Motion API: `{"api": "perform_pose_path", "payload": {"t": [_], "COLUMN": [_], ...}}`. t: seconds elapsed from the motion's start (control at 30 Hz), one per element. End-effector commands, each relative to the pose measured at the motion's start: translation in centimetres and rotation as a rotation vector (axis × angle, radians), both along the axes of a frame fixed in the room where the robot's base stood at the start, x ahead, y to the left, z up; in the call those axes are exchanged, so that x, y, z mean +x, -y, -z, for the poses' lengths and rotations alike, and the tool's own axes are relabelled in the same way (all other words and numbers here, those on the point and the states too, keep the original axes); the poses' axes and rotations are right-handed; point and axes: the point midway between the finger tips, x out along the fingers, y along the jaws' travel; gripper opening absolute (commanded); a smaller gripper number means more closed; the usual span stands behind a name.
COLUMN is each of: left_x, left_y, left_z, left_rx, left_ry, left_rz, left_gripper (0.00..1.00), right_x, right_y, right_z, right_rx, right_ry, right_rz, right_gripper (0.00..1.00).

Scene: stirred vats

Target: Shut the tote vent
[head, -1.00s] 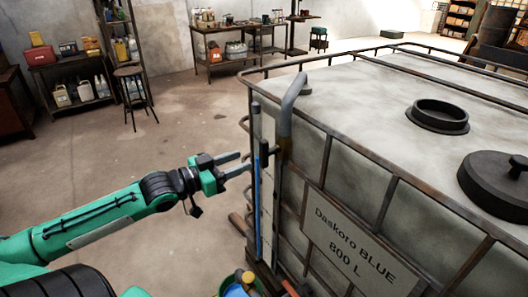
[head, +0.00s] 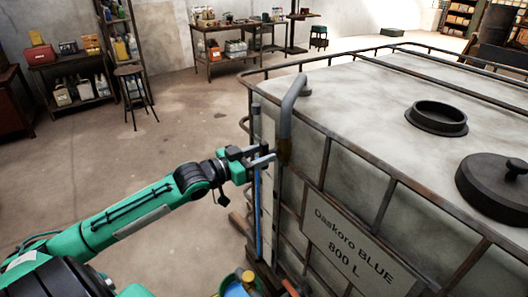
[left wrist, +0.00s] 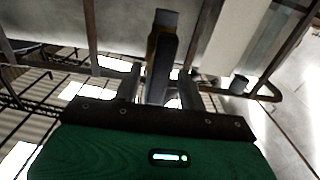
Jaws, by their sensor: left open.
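The tote (head: 370,110) is a big pale tank in a rusty cage, with a plate reading "Daskoro BLUE 800 L". A bent grey pipe (head: 287,112) rises at its near left corner and curves onto the top; a brownish fitting (head: 284,150) sits at its lower end. I cannot tell for sure which part is the vent. My left gripper (head: 266,155) is open beside this fitting. In the left wrist view a dark upright bar with a yellowish edge (left wrist: 161,55) stands between the spread fingers (left wrist: 154,84); contact cannot be told. My right gripper is out of view.
A thin blue tube (head: 257,210) runs down the cage corner. An open round neck (head: 437,117) and a black lid (head: 493,182) are on the tote top. A bucket with blue contents (head: 238,288) stands below. The floor (head: 110,160) to the left is clear up to a stool (head: 134,90).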

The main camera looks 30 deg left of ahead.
Motion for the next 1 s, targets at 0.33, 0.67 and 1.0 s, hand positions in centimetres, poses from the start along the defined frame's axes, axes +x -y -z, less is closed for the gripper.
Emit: {"api": "perform_pose_path", "payload": {"t": [0.33,0.67,1.0], "left_x": [1.0,1.0,1.0], "left_y": [0.5,0.5,0.5], "left_z": [0.0,0.0,0.0], "left_rx": [0.002,0.001,0.016], "left_ry": [0.001,0.0,0.006], "left_rz": [0.002,0.001,0.002], "left_gripper": [0.41,0.15,0.0], "right_x": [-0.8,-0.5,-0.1], "right_y": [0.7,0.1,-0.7], "right_z": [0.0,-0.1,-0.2], "right_rx": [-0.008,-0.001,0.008], "right_ry": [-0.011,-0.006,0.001], "right_rz": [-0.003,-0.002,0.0], "right_gripper": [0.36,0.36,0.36]}}
